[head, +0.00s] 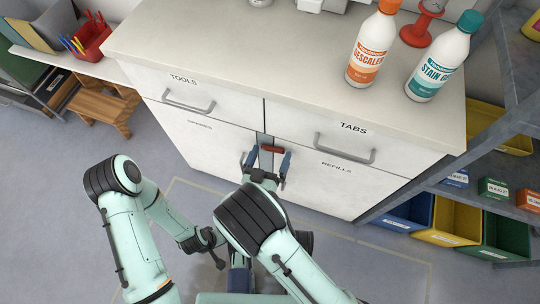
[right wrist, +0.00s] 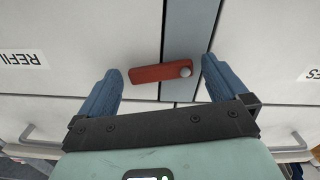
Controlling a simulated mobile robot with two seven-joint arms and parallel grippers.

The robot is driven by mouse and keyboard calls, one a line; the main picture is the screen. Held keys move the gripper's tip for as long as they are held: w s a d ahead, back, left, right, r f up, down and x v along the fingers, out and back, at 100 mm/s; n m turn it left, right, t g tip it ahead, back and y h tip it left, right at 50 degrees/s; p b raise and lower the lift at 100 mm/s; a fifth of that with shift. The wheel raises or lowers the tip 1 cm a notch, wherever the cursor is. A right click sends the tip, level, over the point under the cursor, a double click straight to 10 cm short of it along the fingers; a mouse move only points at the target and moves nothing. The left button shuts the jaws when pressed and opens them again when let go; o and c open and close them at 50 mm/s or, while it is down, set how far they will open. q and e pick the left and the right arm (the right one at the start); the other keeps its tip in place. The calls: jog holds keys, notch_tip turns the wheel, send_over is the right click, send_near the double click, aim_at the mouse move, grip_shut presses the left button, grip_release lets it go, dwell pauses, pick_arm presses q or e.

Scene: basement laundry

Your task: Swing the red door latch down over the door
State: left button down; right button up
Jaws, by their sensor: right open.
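The red door latch (head: 272,149) sits on the front of the white cabinet, at the grey strip (right wrist: 190,30) between the two lower doors. In the right wrist view the latch (right wrist: 155,74) lies nearly level, with a round grey pivot at one end on the strip. Its other end reaches over the edge of the REFILLS door (head: 325,185). My right gripper (head: 267,158) is open, its blue fingers on either side of the latch with gaps; contact is not visible. My left gripper (head: 212,246) is low beside my arms, its jaws unclear.
Drawer handles (head: 345,150) and (head: 190,104) jut out above the doors. Two bottles (head: 373,45) and (head: 445,58) stand on the worktop. A shelf with coloured bins (head: 455,218) stands at right, a wooden stool (head: 100,105) at left. Floor before the cabinet is open.

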jog(key=c, duration=1)
pick_arm(q)
jog(key=shift+w, duration=0.1)
pick_arm(e)
jog(key=shift+o, duration=0.2)
jog(key=shift+f+m, duration=0.2)
jog(key=shift+m, duration=0.55)
jog(key=shift+f+m, duration=0.2)
jog(key=shift+m, duration=0.55)
pick_arm(q)
jog(key=shift+r, duration=0.1)
pick_arm(e)
jog(key=o, duration=1)
jog(key=shift+c, duration=0.2)
pick_arm(q)
jog(key=w+r+t+p, duration=0.1)
jog(key=w+r+p, duration=0.1)
jog(key=w+r, duration=0.2)
jog(key=shift+w+d+r+t+p, duration=0.3)
jog(key=shift+w+d+t, duration=0.1)
jog(key=shift+w, duration=0.15)
pick_arm(e)
jog(key=v, duration=1.3)
jog(key=shift+s, duration=0.15)
